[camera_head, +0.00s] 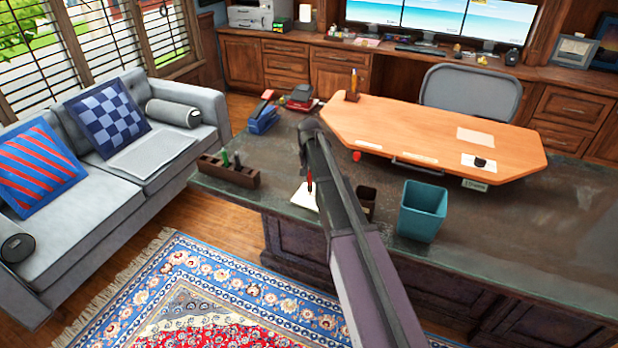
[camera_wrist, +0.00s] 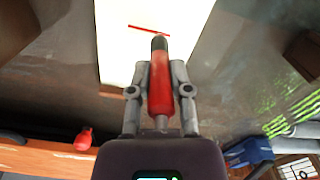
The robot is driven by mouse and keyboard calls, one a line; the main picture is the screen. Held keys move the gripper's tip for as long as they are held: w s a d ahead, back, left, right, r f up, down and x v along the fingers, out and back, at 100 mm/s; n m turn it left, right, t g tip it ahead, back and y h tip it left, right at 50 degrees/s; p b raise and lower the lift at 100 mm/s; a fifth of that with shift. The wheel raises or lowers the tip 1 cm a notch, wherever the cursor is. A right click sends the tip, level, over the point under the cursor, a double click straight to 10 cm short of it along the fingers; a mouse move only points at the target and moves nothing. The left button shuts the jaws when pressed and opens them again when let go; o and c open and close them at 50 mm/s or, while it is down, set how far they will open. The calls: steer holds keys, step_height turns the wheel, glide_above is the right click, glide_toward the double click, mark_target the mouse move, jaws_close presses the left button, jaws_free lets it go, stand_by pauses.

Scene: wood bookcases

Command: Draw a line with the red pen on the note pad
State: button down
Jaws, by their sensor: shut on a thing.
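My gripper (camera_wrist: 157,92) is shut on the red pen (camera_wrist: 161,85), which has a dark tip and points at the white note pad (camera_wrist: 113,60). A short red line (camera_wrist: 148,29) shows on the pad, its right end close to the pen's tip. I cannot tell whether the tip touches the paper. In the head view the pen (camera_head: 309,183) stands roughly upright over the note pad (camera_head: 303,198), near the front edge of the dark desk. My arm hides part of the pad there.
A pen holder (camera_head: 229,171) with green pens stands left of the pad. A small dark cup (camera_head: 366,197) and a teal bin (camera_head: 422,211) stand to the right. A blue stapler-like item (camera_head: 263,119) and a raised wooden board (camera_head: 430,135) lie behind. The desk's right side is clear.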

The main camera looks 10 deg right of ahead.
steer(key=shift+w+a, duration=0.4)
steer(key=shift+a, duration=0.15)
stand_by(0.5)
step_height(320, 180, up, 8)
steer(key=p, duration=0.8)
stand_by(0.5)
steer(key=shift+f, duration=0.15)
stand_by(0.5)
step_height(320, 180, down, 6)
steer(key=b, duration=0.6)
steer(key=shift+f+b, duration=0.25)
steer(key=shift+b, duration=0.15)
steer(key=shift+f+b, duration=0.6)
stand_by(1.8)
steer(key=shift+s+d, duration=0.2)
steer(key=shift+s+d, duration=0.25)
steer(key=shift+d, duration=0.1)
stand_by(0.4)
